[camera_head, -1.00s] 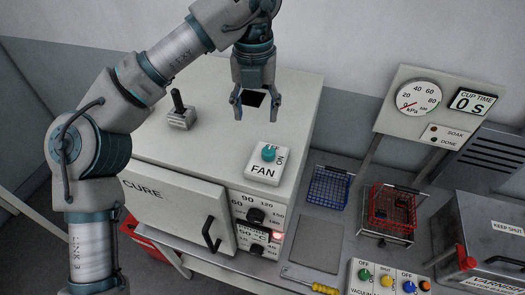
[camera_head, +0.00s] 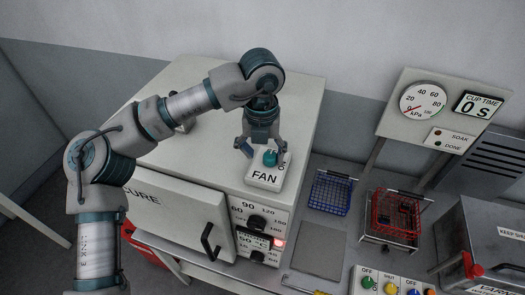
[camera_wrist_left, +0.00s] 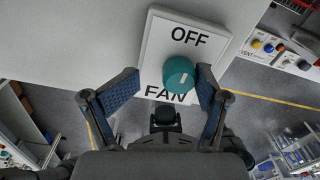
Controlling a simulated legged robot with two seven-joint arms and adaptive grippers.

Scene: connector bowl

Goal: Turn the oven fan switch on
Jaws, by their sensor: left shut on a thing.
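The fan switch (camera_head: 262,178) is a white plate on top of the oven (camera_head: 215,160), lettered FAN, with a round teal knob (camera_head: 270,158). In the left wrist view the plate (camera_wrist_left: 160,50) shows OFF and FAN, and the knob (camera_wrist_left: 178,72) bears a small pale mark. My left gripper (camera_head: 264,153) is down at the plate, shut on the knob, with one finger on each side. In the left wrist view, the right finger is close against the knob; contact at the left finger is unclear. My right gripper is in neither view.
The oven door (camera_head: 180,215) is at the front, with dials (camera_head: 256,222) and a lit red lamp beside it. A blue basket (camera_head: 330,192), a red basket (camera_head: 397,212) and a gauge panel (camera_head: 445,105) stand to the right. A small lever (camera_head: 183,125) is partly behind my arm.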

